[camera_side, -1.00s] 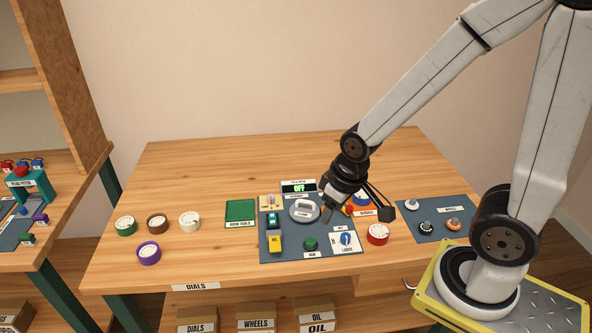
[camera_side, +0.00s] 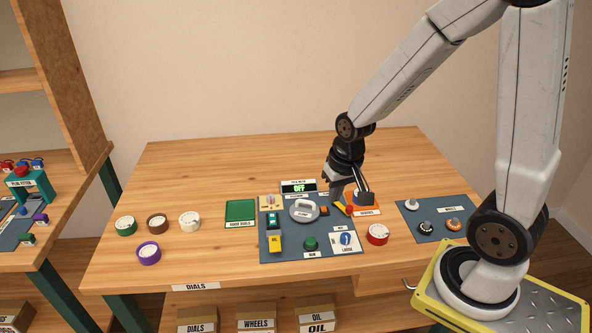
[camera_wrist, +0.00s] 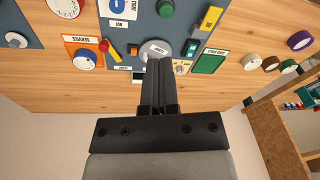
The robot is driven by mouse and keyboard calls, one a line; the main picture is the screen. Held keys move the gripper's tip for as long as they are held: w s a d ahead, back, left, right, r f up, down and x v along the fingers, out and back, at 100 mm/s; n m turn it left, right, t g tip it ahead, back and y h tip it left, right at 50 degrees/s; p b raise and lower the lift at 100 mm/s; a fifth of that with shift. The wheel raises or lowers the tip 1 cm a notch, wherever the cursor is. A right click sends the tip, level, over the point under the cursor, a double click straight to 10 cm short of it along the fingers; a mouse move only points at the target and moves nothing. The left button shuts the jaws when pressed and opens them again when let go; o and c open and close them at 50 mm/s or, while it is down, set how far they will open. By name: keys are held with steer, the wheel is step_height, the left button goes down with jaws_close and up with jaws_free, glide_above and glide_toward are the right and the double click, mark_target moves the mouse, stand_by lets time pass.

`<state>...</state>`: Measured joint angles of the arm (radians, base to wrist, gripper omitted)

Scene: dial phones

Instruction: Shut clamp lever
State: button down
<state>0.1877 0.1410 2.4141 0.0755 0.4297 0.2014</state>
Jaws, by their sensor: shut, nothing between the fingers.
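A small lever with a yellow arm (camera_side: 340,208) and a red end (camera_side: 349,210) sits on the right side of the grey-blue panel, beside the grey round piece. I take it for the clamp lever. In the wrist view its red part (camera_wrist: 104,45) and yellow part (camera_wrist: 115,56) show left of my fingers. My gripper (camera_side: 337,198) is shut and empty, just behind the lever in the side view. In the wrist view my gripper's fingertips (camera_wrist: 160,62) point at the grey round piece (camera_wrist: 152,49). I cannot tell whether they touch anything.
The panel (camera_side: 290,250) also holds a green knob (camera_side: 310,243), a yellow block (camera_side: 275,243) and a display reading OFF (camera_side: 299,188). An orange-bordered dial plate (camera_wrist: 84,56) lies close beside the lever. A red dial (camera_side: 377,234) stands right of the panel. The table's back is clear.

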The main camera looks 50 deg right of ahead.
mark_target(342, 204)
steer(key=d+f+m+y, duration=0.1)
steer(key=d+f+m, duration=0.2)
steer(key=d+m, duration=0.6)
steer(key=s+d+f+m+y, duration=0.1)
steer(key=d+f+m, duration=0.3)
steer(key=d+m, duration=0.5)
steer(key=d, duration=0.6)
steer(key=shift+d+m, duration=0.2)
steer(key=shift+m, duration=0.2)
steer(key=shift+f, duration=0.1)
steer(key=x, duration=1)
steer(key=shift+s+a, duration=0.2)
steer(key=shift+a, duration=0.05)
steer(key=shift+w+a, duration=0.6)
steer(key=shift+a, duration=0.35)
steer(key=shift+w+a, duration=0.4)
steer(key=shift+a, duration=0.35)
